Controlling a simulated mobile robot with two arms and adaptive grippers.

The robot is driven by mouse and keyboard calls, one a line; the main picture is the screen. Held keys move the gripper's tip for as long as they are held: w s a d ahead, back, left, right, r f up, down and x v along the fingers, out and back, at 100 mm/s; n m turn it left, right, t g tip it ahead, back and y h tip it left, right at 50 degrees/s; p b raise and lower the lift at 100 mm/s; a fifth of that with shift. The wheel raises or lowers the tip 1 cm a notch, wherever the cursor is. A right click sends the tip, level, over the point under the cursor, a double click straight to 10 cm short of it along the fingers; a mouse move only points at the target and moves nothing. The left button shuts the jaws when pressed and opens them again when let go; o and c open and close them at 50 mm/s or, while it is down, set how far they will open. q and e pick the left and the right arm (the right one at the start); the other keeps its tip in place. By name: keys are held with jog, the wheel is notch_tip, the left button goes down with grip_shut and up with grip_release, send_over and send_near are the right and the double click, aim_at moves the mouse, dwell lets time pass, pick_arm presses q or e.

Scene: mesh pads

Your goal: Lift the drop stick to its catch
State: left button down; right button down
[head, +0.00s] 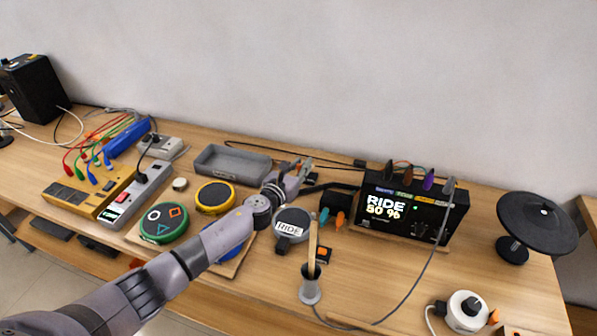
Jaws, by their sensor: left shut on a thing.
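A pale wooden stick (313,240) stands nearly upright with its lower end in a grey cup-like holder (310,292) at the front middle of the table. No separate catch can be made out. My left gripper (308,176) reaches in from the lower left over the pads, behind and above the stick's top and apart from it in the picture. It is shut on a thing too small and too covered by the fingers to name. My right gripper is not in view.
A black RIDE display box (412,208) and a dark cymbal-like disc (538,213) stand right. A cable crosses the front right.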

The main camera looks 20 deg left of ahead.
pick_arm(q)
jog(key=shift+w+r, duration=0.45)
jog(key=shift+r, duration=0.2)
jog(key=c, duration=1.4)
grip_release()
jog(key=shift+f, duration=0.15)
jog(key=shift+c, duration=0.2)
jog(key=shift+s, duration=0.15)
jog(key=v, duration=1.1)
jog(key=shift+s, duration=0.4)
